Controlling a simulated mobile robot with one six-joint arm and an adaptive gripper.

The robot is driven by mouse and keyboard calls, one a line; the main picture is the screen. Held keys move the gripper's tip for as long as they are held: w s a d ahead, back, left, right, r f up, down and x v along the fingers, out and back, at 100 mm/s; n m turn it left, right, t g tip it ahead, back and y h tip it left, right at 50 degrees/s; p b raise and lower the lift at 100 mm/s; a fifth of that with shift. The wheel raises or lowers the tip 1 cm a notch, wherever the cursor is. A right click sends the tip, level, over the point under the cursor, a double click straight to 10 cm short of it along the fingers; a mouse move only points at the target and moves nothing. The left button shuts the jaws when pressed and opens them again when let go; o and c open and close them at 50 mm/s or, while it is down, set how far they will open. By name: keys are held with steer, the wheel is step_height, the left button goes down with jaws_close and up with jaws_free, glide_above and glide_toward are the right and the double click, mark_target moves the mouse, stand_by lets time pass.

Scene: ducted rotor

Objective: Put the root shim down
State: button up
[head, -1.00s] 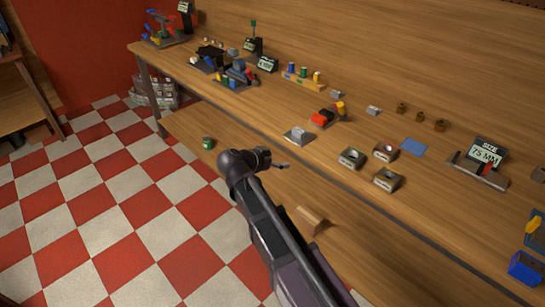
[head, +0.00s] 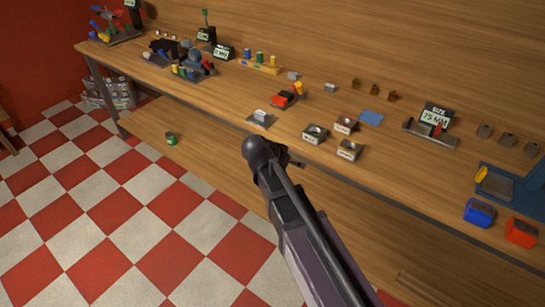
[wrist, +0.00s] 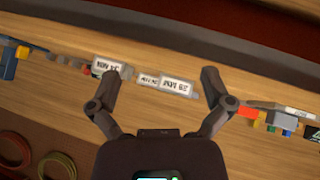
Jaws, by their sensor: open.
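My gripper (wrist: 161,75) is open in the wrist view, with its two fingers spread wide and nothing held between them. Size labels (wrist: 176,87) and bench items show beyond the fingers, apart from them. In the head view my gripper (head: 297,162) is small and partly hidden by my arm, near the front edge of the workbench (head: 225,105). I cannot tell for sure which piece is the root shim. A small pale block (head: 261,115) sits on a grey plate near the bench's front edge, just beyond my gripper.
Grey holders (head: 314,134) stand right of the pale block. A blue mat (head: 371,117) lies flat behind them. A 75 MM size display (head: 435,116), a blue bin (head: 479,212) and a red bin (head: 521,232) are further right. A green can (head: 171,139) stands on the lower shelf.

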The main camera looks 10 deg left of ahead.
steer(key=s+d+f+n+g+y, duration=0.1)
steer(key=s+d+g+y, duration=0.1)
steer(key=d, duration=0.7)
steer(key=s+d+f+n+g+y, duration=0.1)
steer(key=s+d, duration=0.3)
steer(key=d, duration=0.5)
steer(key=s+d+f+n+g+y, duration=0.1)
steer(key=s+d+f+g+y, duration=0.2)
steer(key=d, duration=0.5)
steer(key=shift+s+d+f, duration=0.2)
steer(key=shift+s+d, duration=0.05)
steer(key=shift+d, duration=0.15)
steer(key=shift+c, duration=0.2)
steer(key=shift+a, duration=0.1)
steer(key=c, duration=0.6)
steer(key=shift+o, duration=0.2)
steer(key=shift+a, duration=0.4)
steer(key=shift+a, duration=0.1)
